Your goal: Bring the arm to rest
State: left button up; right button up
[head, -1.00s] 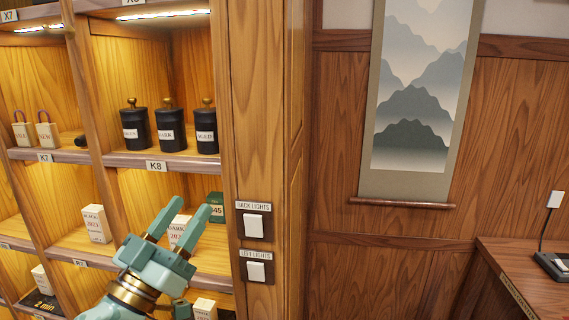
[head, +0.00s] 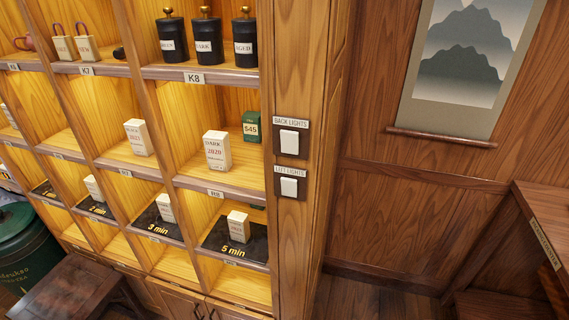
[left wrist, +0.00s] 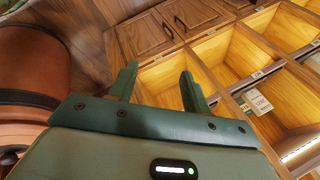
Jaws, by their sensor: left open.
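My left gripper (left wrist: 157,88) shows in the left wrist view, with its two green fingers apart and nothing between them. Beyond the fingers are the lower open compartments of the wooden shelf (left wrist: 175,80). My left gripper and arm are outside the head view. My right gripper is in neither view. In the head view the shelf (head: 297,220) stands at the left, with two wall switches (head: 289,142) on its end post, labelled for back lights and left lights.
Black canisters (head: 208,40) and tea boxes (head: 217,150) stand in the shelf. A dark wooden stool (head: 75,285) and a green bin (head: 15,235) are at the lower left. A wooden counter (head: 545,215) is at the right. Some floor (head: 365,300) between is clear.

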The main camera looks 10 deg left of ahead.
pick_arm(q)
jog(key=s+d+f+n+g+h, duration=0.1)
jog(key=s+f, duration=0.3)
jog(key=f, duration=0.4)
jog(key=s+d+f+g+h, duration=0.1)
jog(key=s+f, duration=0.3)
jog(key=f, duration=0.5)
jog(key=s+f+n+g, duration=0.1)
jog(key=s+f, duration=0.3)
jog(key=s, duration=0.4)
jog(key=s+f+n+g, duration=0.1)
jog(key=s+f, duration=0.4)
jog(key=s, duration=0.3)
jog(key=shift+a+h, duration=0.25)
jog(key=shift+h, duration=0.15)
jog(key=shift+f, duration=0.1)
